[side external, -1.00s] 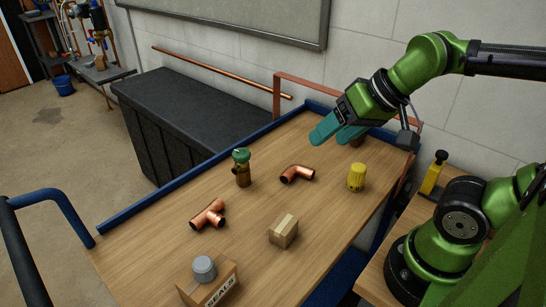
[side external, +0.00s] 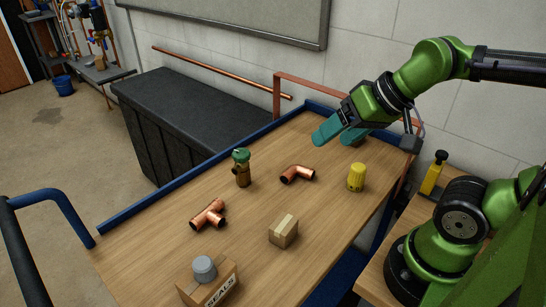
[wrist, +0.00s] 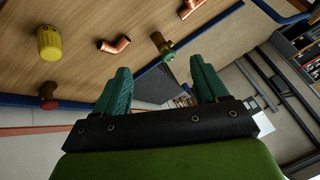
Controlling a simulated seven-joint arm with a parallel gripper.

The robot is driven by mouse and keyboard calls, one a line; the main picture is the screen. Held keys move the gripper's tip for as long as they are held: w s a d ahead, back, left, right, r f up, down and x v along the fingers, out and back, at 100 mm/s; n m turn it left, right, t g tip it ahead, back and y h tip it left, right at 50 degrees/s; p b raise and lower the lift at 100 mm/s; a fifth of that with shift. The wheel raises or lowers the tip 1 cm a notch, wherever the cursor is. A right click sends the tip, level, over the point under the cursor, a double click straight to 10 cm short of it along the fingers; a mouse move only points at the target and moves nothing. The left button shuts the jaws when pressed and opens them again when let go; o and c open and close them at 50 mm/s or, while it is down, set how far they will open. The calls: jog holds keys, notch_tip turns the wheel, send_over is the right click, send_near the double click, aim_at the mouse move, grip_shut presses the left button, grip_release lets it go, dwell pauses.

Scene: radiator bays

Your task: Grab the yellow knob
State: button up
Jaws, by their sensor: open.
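The yellow knob (side external: 356,177) stands upright on the wooden table, on its right side. It also shows in the wrist view (wrist: 50,42), at the upper left. My gripper (side external: 337,138) is open and empty, with teal fingers, above the table's far right part. It is up and behind the knob, apart from it. In the wrist view the two fingers (wrist: 160,88) are spread with nothing between them, and the knob lies outside them to the left.
A copper elbow (side external: 297,174), a green-capped valve (side external: 242,168), a copper tee (side external: 208,215), a small carton (side external: 283,231) and a seals box (side external: 208,288) with a grey cap stand on the table. A red-brown knob (wrist: 48,97) shows in the wrist view. A blue rail (side external: 170,187) edges the table.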

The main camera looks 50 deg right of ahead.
jog(key=m+g+h, duration=0.2)
jog(key=m+g, duration=0.5)
jog(key=m, duration=2)
send_over(358, 175)
jog(key=w+d, duration=0.1)
jog(key=d, duration=0.1)
notch_tip(358, 175, down, 7)
jog(key=m, duration=0.5)
jog(key=f, duration=1.6)
jog(key=shift+s+a+f, duration=0.1)
jog(key=shift+s, duration=0.1)
jog(key=shift+c, duration=0.2)
